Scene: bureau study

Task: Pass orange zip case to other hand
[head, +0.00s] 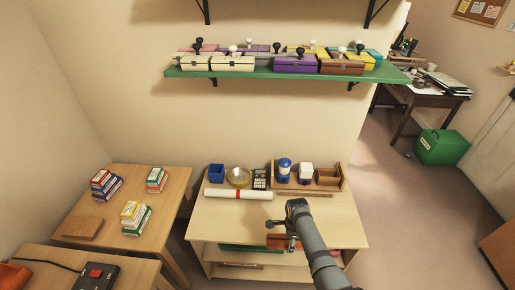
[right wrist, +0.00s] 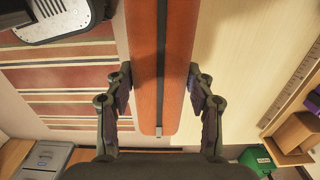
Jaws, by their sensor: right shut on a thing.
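The orange zip case (right wrist: 146,70) is long and flat with a dark zip strip down its middle. In the right wrist view it runs from the top edge down between the fingers of my right gripper (right wrist: 160,90), which is shut on it. In the head view my right gripper (head: 280,226) is in front of the light wood desk, with an orange part of the case (head: 276,241) showing just below it. The gripper and arm hide some of the case. My left gripper is not in view.
The desk (head: 225,208) holds a white roll (head: 238,194), blue cup (head: 216,172), calculator (head: 260,179) and wooden organiser (head: 328,178). A table (head: 165,220) with stacked small boxes stands left. A green shelf (head: 225,73) with several boxes hangs above.

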